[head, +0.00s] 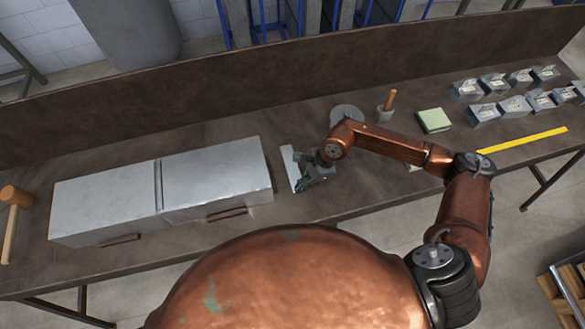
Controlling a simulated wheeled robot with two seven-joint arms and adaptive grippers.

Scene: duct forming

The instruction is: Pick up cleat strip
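A narrow pale metal strip (289,163), which looks like the cleat strip, lies near the middle of the workbench, just right of the metal duct pieces. My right gripper (300,180) is at the strip's right side, low over the bench. Its dark greenish fingers overlap the strip's edge in the picture. Whether they are open or shut on it is too small to tell. My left gripper is out of view.
Two grey sheet-metal duct sections (212,172) stand joined on the bench's left. A mallet (14,198), round disc (346,113), pot with wooden handle (385,112), green pad (433,121), yellow ruler-like strip (524,140) and several small metal boxes (515,105) lie around. A raised back wall (230,85) borders the bench.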

